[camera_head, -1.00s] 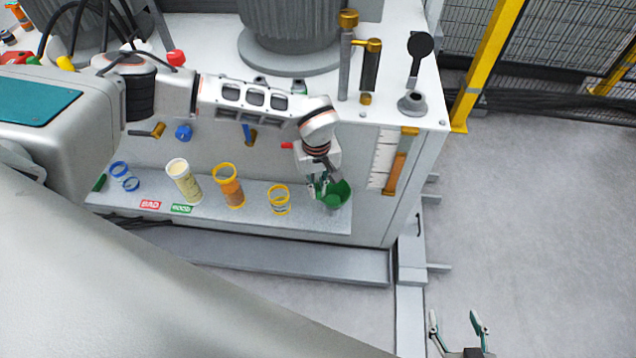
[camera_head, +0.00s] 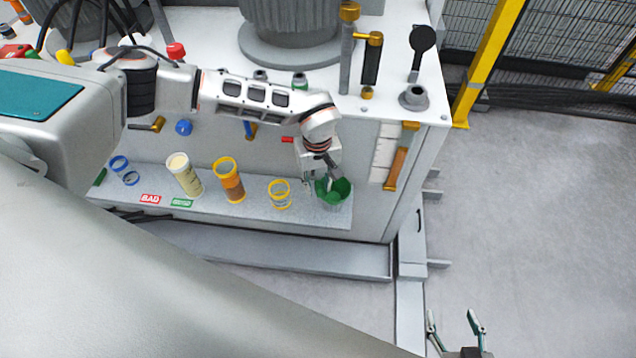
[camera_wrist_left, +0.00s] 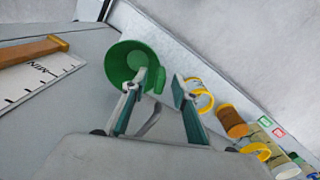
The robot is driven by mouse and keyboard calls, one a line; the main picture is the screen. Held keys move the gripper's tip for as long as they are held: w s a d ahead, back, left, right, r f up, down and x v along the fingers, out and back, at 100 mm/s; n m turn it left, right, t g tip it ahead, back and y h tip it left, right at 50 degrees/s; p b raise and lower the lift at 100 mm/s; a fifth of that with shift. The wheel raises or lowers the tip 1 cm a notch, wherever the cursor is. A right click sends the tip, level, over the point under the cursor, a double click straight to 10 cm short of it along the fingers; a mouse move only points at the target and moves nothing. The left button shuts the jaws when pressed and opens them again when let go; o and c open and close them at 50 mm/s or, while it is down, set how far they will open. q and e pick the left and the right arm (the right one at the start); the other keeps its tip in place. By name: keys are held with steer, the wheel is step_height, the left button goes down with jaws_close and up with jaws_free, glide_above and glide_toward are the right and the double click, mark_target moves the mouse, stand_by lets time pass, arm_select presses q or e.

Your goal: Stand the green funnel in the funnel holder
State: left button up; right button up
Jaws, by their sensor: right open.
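The green funnel (camera_head: 341,197) is at the right end of the grey shelf in the head view. It also shows in the left wrist view (camera_wrist_left: 120,66), wide mouth facing the camera. My left gripper (camera_head: 314,183) is right beside it, on its left side. In the wrist view the left gripper's fingers (camera_wrist_left: 160,84) stand apart, with the funnel's green handle showing between or just beyond the tips; contact cannot be told. A yellow double-ring stand (camera_head: 280,194), empty, is left of the funnel. Which stand is the funnel holder is unclear. My right gripper (camera_head: 455,318) is open and empty, low over the floor.
An amber jar (camera_head: 230,184), a pale jar (camera_head: 184,176) and blue rings (camera_head: 121,166) stand along the shelf (camera_head: 245,211). BAD (camera_head: 150,199) and green (camera_head: 181,202) labels lie in front. An orange-handled gauge (camera_head: 398,165) hangs on the cabinet at right.

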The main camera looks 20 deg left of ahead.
arm_select(q)
step_height(320, 180, up, 12)
stand_by(0.5)
stand_by(0.3)
